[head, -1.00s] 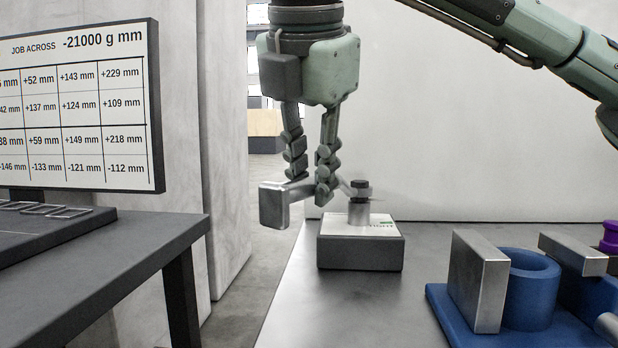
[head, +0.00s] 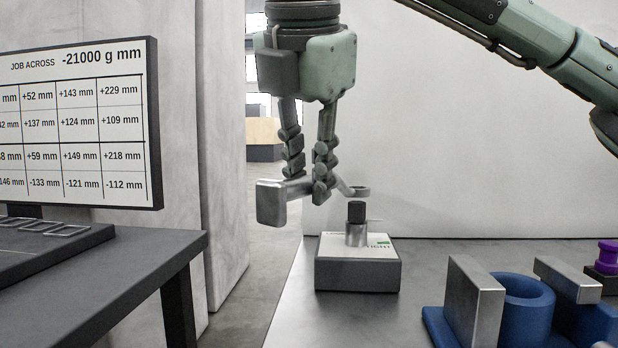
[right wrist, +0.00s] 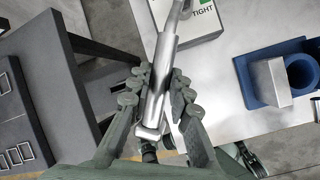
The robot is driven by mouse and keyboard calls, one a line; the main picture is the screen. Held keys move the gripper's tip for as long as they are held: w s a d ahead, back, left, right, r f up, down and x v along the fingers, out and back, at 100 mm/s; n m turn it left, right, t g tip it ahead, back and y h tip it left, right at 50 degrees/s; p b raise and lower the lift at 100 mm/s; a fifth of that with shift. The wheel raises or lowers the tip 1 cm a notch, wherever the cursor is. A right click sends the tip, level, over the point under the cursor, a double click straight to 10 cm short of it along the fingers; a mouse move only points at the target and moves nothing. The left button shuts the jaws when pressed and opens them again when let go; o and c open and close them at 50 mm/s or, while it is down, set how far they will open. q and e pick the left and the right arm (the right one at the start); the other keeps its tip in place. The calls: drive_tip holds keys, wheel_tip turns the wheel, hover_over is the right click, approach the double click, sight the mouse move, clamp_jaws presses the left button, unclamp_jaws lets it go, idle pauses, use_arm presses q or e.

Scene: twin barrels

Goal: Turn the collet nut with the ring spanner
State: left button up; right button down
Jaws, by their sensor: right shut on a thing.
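My right gripper (head: 305,190) is shut on the ring spanner, a silver tool with a block-shaped end (head: 271,204) at the left and a small ring (head: 355,191) at the right. The nut stands upright on a silver cylinder (head: 356,236) on a dark block with a white top (head: 358,275). My left gripper is not in view.
A blue holder (head: 527,300) with upright metal plates stands at the right front of the table. A purple spool-like part (head: 608,252) is behind it. A dark desk (head: 120,275) with a screen (head: 75,125) is at the left, across a gap. The table's middle is clear.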

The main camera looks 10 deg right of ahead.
drive_tip(key=shift+r+p, duration=1.1)
drive_tip(key=shift+r, duration=0.9)
